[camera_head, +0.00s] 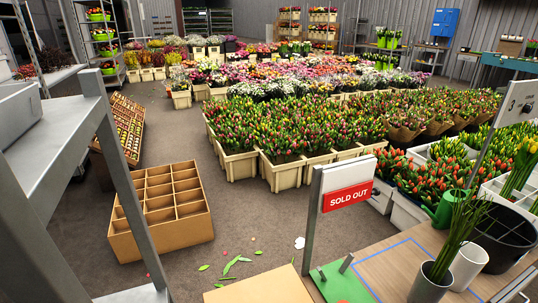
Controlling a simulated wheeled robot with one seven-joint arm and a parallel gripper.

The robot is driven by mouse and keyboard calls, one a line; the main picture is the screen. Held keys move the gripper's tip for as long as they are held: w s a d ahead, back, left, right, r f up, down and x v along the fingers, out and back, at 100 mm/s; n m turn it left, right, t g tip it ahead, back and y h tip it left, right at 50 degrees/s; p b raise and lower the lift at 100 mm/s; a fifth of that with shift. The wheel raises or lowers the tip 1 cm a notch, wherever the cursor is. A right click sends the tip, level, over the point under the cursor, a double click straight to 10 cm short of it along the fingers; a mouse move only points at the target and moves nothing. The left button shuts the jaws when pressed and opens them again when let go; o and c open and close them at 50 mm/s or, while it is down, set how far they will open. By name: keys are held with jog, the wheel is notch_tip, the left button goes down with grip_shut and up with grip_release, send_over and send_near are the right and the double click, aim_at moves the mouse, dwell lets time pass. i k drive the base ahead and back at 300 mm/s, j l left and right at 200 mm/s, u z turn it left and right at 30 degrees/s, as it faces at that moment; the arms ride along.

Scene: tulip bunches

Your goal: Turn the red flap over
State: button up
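The red flap (349,197) reads "SOLD OUT" in white letters and hangs upright, its face toward the camera. It sits on the lower part of a white sign board (346,175), which is carried at the left by a grey metal post (313,222) at the table's far edge. The back of the flap is hidden. My gripper is not in view, and nothing is seen touching the flap.
The wooden table (407,262) at the lower right has a blue outline, a green patch with a short metal bar, a pot of stems (430,285), a green watering can (445,208) and a black bucket (500,240). Tulip crates stand behind. A divided cardboard box (160,238) is on the floor.

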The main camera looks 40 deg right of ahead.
aim_at(335, 200)
jog(key=l+u, duration=0.1)
jog(key=l, duration=0.6)
jog(key=i+l, duration=0.1)
jog(key=l, duration=0.6)
jog(key=k+l+u, duration=0.1)
jog(key=l, duration=0.35)
jog(key=k+l+u, duration=0.1)
jog(key=k+l, duration=0.15)
jog(key=l, duration=0.2)
jog(key=k+l, duration=0.2)
jog(key=l, duration=0.25)
jog(key=k+l+u, duration=0.15)
jog(key=l, duration=0.25)
jog(key=k+l+u, duration=0.1)
jog(key=k+l, duration=0.15)
jog(key=l, duration=0.15)
